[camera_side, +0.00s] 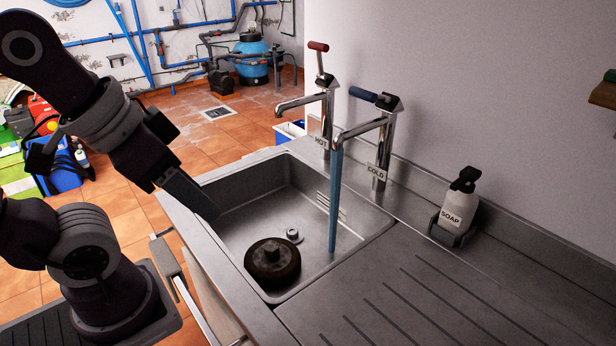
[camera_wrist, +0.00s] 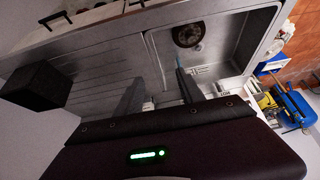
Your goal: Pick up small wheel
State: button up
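The small wheel (camera_side: 273,263) is a dark, round, brownish-black disc with a raised hub. It lies flat on the floor of the metal sink (camera_side: 345,268), near the front edge. In the wrist view the wheel (camera_wrist: 187,33) shows at the top, beyond the fingers. My gripper (camera_side: 206,208) is above the sink's left edge, up and to the left of the wheel and apart from it. In the wrist view its two fingers (camera_wrist: 160,76) stand apart with nothing visibly held between them.
A HOT tap (camera_side: 325,100) and a COLD tap (camera_side: 383,140) stand behind the sink; a bluish stream (camera_side: 335,195) falls from the cold one. A soap bottle (camera_side: 459,203) stands at right. A small round fitting (camera_side: 293,236) lies behind the wheel. The drainboard (camera_side: 420,290) is clear.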

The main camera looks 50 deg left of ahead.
jog(key=shift+o, duration=1.1)
jog(key=m+g, duration=0.5)
jog(key=m, duration=0.3)
send_over(271, 246)
jog(key=f, duration=2.3)
jog(key=shift+w+f, duration=0.25)
jog(key=shift+m+g, duration=0.3)
jog(key=shift+m, duration=0.2)
jog(key=f, duration=1)
jog(key=shift+s+f, duration=0.2)
jog(key=shift+s, duration=0.05)
grip_shut()
